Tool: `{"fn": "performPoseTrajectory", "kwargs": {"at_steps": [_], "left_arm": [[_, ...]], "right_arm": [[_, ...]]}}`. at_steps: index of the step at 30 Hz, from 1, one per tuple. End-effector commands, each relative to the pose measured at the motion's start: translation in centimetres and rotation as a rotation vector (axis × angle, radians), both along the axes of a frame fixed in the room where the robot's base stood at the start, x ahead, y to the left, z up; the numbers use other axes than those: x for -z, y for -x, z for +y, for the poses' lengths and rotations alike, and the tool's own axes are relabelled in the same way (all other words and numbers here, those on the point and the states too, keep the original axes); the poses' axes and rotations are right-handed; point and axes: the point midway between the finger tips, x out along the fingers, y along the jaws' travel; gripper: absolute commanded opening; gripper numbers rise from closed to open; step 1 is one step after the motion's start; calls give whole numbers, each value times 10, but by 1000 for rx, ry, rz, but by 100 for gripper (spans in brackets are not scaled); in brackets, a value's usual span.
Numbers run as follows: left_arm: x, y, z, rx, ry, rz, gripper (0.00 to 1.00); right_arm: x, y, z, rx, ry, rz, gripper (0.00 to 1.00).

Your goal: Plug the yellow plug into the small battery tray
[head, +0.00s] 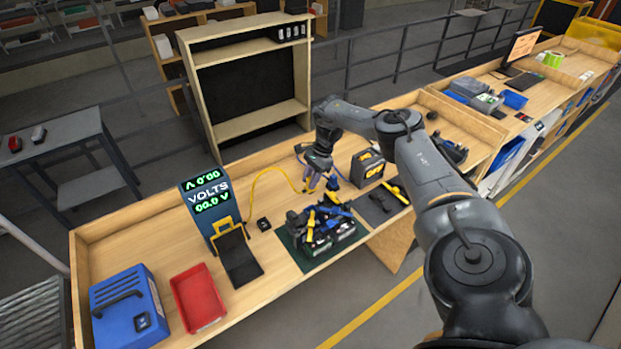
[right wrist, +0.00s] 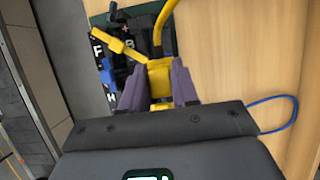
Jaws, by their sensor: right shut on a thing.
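The yellow plug (right wrist: 160,78) is between the purple fingers of my right gripper (right wrist: 160,95), which is shut on it. In the head view my right gripper (head: 316,184) is above the bench, just behind the dark battery tray (head: 327,238), with the plug hard to make out. A yellow cable runs from the plug back to the volts meter (head: 208,196). The tray sits on a green mat and carries black, yellow and blue parts. In the right wrist view the tray (right wrist: 112,62) lies ahead and left of the plug; whether they touch, I cannot tell. My left gripper is out of view.
A black-and-yellow box (head: 367,168) stands right of my gripper. A dark mat (head: 380,205) with small tools lies right of the tray. A red bin (head: 198,298) and a blue case (head: 125,305) are at the left. Bare wood lies behind the tray.

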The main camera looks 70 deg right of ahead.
Motion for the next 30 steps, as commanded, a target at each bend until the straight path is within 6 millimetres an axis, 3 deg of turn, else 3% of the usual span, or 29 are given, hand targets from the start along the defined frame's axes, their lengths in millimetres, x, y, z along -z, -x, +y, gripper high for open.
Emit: {"fn": "performPoseTrajectory", "kwargs": {"at_steps": [17, 30], "left_arm": [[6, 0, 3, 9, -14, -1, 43], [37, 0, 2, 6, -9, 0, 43]], "right_arm": [[9, 0, 0, 1, 0, 0, 0], [52, 1, 0, 0, -1, -1, 0]]}}
